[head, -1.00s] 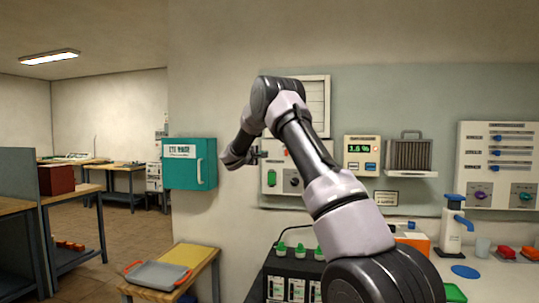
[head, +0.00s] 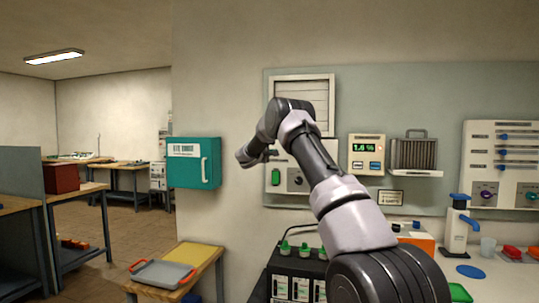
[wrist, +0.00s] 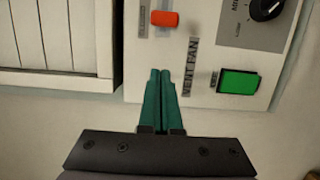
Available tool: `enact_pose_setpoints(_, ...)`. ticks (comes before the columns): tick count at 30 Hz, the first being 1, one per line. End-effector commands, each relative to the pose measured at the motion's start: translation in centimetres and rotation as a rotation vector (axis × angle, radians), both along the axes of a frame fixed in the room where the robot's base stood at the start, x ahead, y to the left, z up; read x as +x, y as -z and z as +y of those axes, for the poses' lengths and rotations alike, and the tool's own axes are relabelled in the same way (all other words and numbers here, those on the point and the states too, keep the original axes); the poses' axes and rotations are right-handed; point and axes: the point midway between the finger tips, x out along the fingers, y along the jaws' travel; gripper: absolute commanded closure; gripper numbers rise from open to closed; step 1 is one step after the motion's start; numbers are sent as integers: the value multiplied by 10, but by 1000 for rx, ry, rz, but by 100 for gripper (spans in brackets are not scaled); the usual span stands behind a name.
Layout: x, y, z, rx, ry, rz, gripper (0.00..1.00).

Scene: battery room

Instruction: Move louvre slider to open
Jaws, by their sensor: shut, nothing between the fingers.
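The likely louvre slider is a small orange-red knob (wrist: 165,18) in a pale slot on the white vent fan panel (wrist: 205,85), in the wrist view. The label beside it is too small to read. The white louvre (wrist: 65,40) lies left of the panel there, its slats shut or nearly so. My gripper (wrist: 160,72) has teal fingers shut together and empty, below the knob in the picture and apart from it. In the head view my gripper (head: 271,153) is in front of the panel (head: 283,205); my arm hides the knob and part of the louvre (head: 326,92).
The panel also carries a green switch (wrist: 239,82) and a black dial (wrist: 265,8). A teal eye wash box (head: 193,172) hangs to the left. A percent display (head: 366,150) and a finned unit (head: 415,155) are to the right. Black batteries (head: 300,265) stand below.

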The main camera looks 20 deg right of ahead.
Motion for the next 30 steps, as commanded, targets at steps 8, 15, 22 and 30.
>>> enact_pose_setpoints(8, 4, -1, -31, 0, 2, 1, 100)
enact_pose_setpoints(15, -7, 0, -47, -1, 0, 1, 100)
enact_pose_setpoints(22, -8, 0, -49, -1, -1, 1, 100)
enact_pose_setpoints(30, -8, 0, -49, -1, 0, 0, 100)
